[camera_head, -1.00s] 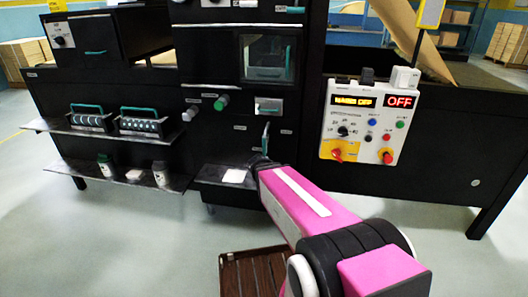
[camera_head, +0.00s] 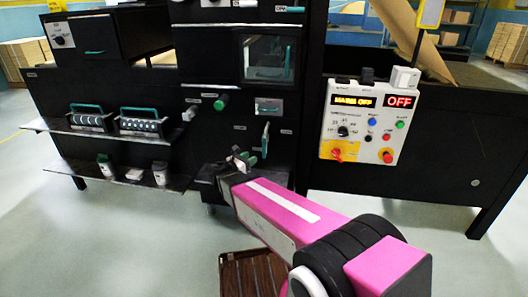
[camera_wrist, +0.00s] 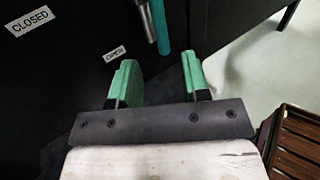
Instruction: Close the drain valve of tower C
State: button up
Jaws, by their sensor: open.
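A teal-handled lever (camera_head: 265,140) hangs roughly upright on the black machine front; small labels flank it, unreadable in the head view. In the wrist view a teal and grey lever (camera_wrist: 160,25) comes down from the top edge. A "CLOSED" label (camera_wrist: 29,20) is at its upper left and an "OPEN" label (camera_wrist: 115,53) lies closer to it. I cannot read a tower C mark. My gripper (camera_head: 244,157) is below and left of the lever in the head view. In the wrist view its green fingers (camera_wrist: 158,80) are apart and empty, with the lever's end beyond the gap.
A control panel (camera_head: 365,122) showing "OFF" is on the right. A green knob (camera_head: 221,102) sits up and left of the lever. A shelf with jars (camera_head: 105,165) is at lower left. A brown slatted crate (camera_head: 250,275) stands on the floor below my arm.

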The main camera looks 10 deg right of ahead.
aim_at(264, 150)
jog(key=x, duration=0.9)
jog(key=shift+w+d, duration=0.2)
jog(key=shift+d, duration=0.05)
grip_shut()
